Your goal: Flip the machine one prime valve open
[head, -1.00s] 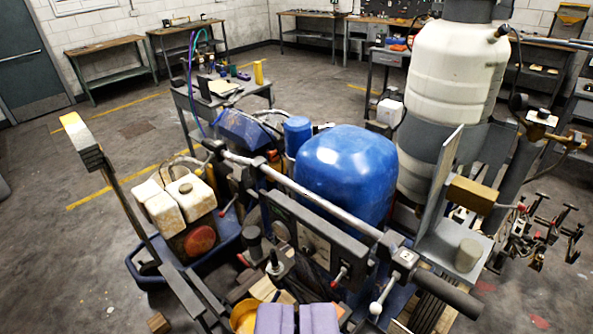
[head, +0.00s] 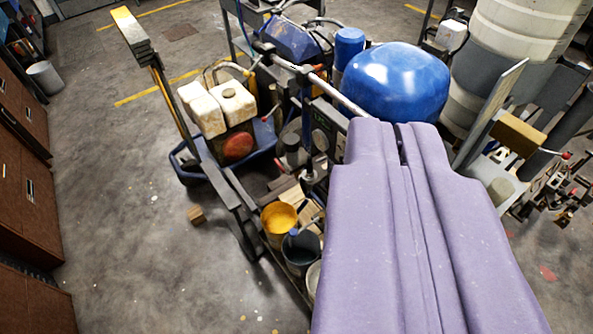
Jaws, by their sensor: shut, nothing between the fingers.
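The striping machine shows in the head view, with its blue rounded cover (head: 398,82) at upper middle and a smaller blue cylinder (head: 349,47) beside it. A dark control panel (head: 325,135) lies under the silver bar (head: 333,92). My gripper (head: 398,126), two long purple fingers, is shut and empty. It reaches up from the bottom edge, and its tips overlap the lower edge of the blue cover in the picture. It hides most of the panel and the right handlebar. I cannot pick out the prime valve; whether it is behind my fingers I cannot tell.
An orange cup (head: 279,217) and a dark cup (head: 300,250) stand left of my fingers. A large white tank (head: 513,35) is at upper right. Open floor lies at left, beside brown cabinets (head: 25,200).

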